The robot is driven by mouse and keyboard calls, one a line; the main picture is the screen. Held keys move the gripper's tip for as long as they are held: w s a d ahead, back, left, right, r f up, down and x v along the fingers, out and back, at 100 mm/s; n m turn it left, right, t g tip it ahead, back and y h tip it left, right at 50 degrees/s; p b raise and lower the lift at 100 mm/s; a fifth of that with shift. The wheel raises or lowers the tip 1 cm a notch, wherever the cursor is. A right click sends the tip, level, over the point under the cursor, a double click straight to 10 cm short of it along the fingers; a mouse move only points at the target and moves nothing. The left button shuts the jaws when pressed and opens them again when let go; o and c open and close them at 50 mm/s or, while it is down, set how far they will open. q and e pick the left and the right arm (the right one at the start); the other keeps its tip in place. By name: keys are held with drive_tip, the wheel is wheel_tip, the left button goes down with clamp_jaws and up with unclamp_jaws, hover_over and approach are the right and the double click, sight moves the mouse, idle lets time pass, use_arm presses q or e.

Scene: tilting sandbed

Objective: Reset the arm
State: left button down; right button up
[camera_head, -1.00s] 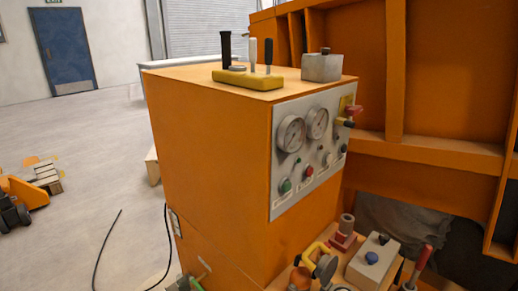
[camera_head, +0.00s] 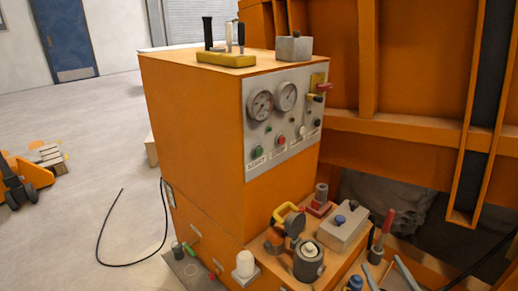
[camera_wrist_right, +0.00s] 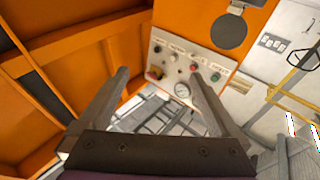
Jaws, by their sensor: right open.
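My right gripper (camera_head: 387,272) shows only as two grey fingertips at the bottom right of the head view, in front of the lower ledge. In the right wrist view the gripper (camera_wrist_right: 159,75) has its two fingers spread wide with nothing between them. Beyond them is the grey control panel (camera_wrist_right: 180,68), seen upside down. In the head view that panel (camera_head: 284,115) is on the orange cabinet (camera_head: 195,130) and carries two gauges and several buttons. My left gripper is out of view.
On the lower ledge stand a grey box with a blue button (camera_head: 344,227), a dark round cylinder (camera_head: 309,262) and a red-handled lever (camera_head: 384,230). A yellow lever block (camera_head: 226,60) and a grey box (camera_head: 293,48) sit on the cabinet top. Open floor (camera_head: 90,120) lies left.

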drive_tip(key=s+a+f+m+g+h+p, duration=0.1)
drive_tip(key=s+a+f+g, duration=0.5)
drive_tip(key=s+a+g, duration=0.3)
drive_tip(key=s+a+f+m+g+h, duration=0.1)
drive_tip(key=s+a+f+g, duration=0.45)
drive_tip(key=s+a, duration=0.45)
use_arm(q)
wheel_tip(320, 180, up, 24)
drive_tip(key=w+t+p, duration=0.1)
drive_tip(key=p, duration=1.8)
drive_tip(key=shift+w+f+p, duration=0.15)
drive_tip(key=shift+p, duration=0.15)
use_arm(e)
wheel_tip(320, 180, up, 23)
drive_tip(key=d, duration=0.1)
drive_tip(key=shift+w+d+f, duration=0.15)
drive_tip(key=shift+w+d, duration=0.25)
